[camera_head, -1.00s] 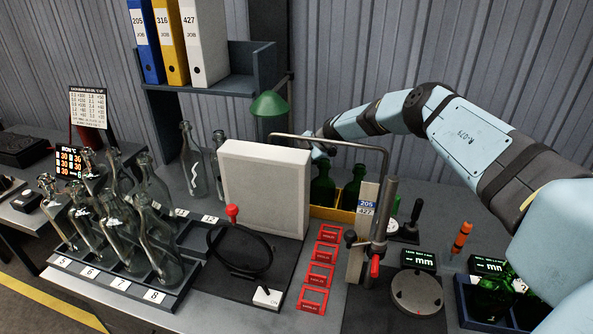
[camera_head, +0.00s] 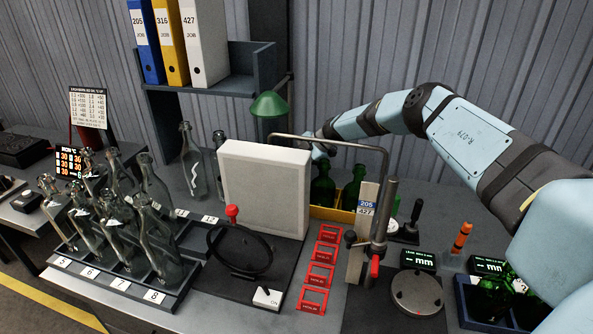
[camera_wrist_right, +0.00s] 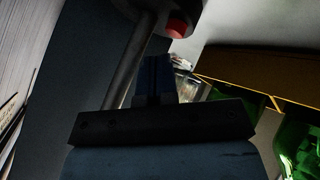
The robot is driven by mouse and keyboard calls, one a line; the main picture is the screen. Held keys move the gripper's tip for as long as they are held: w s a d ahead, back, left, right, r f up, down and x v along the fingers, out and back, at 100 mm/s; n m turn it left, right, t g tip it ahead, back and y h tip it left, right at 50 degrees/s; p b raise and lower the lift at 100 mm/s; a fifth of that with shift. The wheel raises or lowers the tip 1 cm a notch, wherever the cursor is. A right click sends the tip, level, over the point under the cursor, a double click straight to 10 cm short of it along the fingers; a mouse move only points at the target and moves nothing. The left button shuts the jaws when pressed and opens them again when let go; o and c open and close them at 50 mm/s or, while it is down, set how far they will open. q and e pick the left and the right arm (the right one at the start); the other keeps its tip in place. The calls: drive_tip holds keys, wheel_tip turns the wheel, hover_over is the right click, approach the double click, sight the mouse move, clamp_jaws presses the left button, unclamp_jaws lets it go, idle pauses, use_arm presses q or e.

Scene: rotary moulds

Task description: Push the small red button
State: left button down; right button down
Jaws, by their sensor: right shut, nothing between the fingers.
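A small red button-like part (camera_wrist_right: 178,26) shows at the top of the right wrist view, on a pale rounded mount, partly in shadow. My right gripper (camera_wrist_right: 157,64) is shut and empty, with its dark fingers pointing up the picture below and slightly left of the red part. A gap seems to lie between them; contact cannot be made out. In the head view my right arm reaches behind the white panel (camera_head: 262,190), which hides the gripper and this red part. A red knob (camera_head: 232,212) stands in front of that panel. My left gripper is out of view.
A bent metal bar (camera_head: 335,142) runs from a post to the panel, near my right forearm. Green bottles stand in a yellow crate (camera_head: 330,213), which also shows in the right wrist view (camera_wrist_right: 265,75). Clear bottles fill a rack (camera_head: 120,284) at left. A green lamp shade (camera_head: 269,105) hangs close by.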

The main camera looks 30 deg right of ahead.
drive_tip(key=shift+f, duration=0.1)
idle(0.4)
drive_tip(key=shift+f, duration=0.4)
drive_tip(key=shift+f+b, duration=0.35)
drive_tip(key=shift+b, duration=0.05)
idle(0.5)
drive_tip(key=shift+r, duration=0.1)
drive_tip(key=shift+r+p, duration=0.75)
drive_tip(key=shift+p, duration=0.1)
wheel_tip(320, 180, up, 5)
drive_tip(key=p, duration=0.4)
drive_tip(key=shift+p, duration=0.4)
